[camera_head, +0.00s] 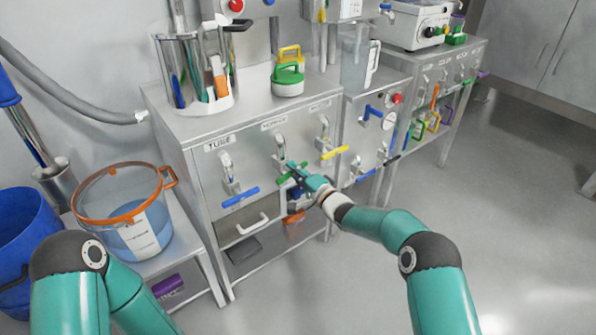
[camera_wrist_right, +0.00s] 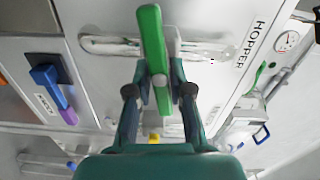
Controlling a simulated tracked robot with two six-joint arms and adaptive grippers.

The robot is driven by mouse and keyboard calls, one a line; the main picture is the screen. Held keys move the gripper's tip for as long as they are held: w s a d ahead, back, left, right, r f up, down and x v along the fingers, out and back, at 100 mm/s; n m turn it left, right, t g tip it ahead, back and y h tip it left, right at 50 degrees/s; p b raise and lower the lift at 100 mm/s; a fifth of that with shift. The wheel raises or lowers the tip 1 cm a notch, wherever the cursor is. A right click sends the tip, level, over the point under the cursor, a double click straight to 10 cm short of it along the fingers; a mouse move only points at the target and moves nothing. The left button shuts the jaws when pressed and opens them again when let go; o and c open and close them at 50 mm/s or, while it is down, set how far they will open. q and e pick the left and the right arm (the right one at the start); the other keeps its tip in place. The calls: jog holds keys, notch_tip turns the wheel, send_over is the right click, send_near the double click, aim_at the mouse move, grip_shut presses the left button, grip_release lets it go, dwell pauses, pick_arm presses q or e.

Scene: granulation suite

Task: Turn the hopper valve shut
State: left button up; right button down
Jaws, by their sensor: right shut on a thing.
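The hopper valve has a green lever handle (camera_wrist_right: 152,38), next to a HOPPER label (camera_wrist_right: 252,45) in the right wrist view. There the handle lies crosswise to its metal pipe (camera_wrist_right: 210,50). In the head view the green handle (camera_head: 284,178) sits on the cabinet front, partly hidden by my right gripper (camera_head: 297,175). My right gripper's fingers (camera_wrist_right: 159,92) are on either side of the handle's lower part in the wrist view, shut on it. My left arm enters at the lower left of the head view; its gripper is out of view.
A blue handle (camera_head: 240,197) is on the valve to the left, and a yellow handle (camera_head: 335,153) on the one to the right. A drawer (camera_head: 245,228) is below. A clear bucket with an orange rim (camera_head: 120,170) stands at left. The floor at right is clear.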

jog(key=shift+w+d, duration=0.1)
jog(key=shift+d, duration=0.25)
jog(key=c, duration=1.1)
grip_release()
jog(key=shift+o, duration=0.3)
jog(key=shift+a, duration=0.15)
jog(key=shift+f, duration=0.1)
jog(key=v, duration=1.2)
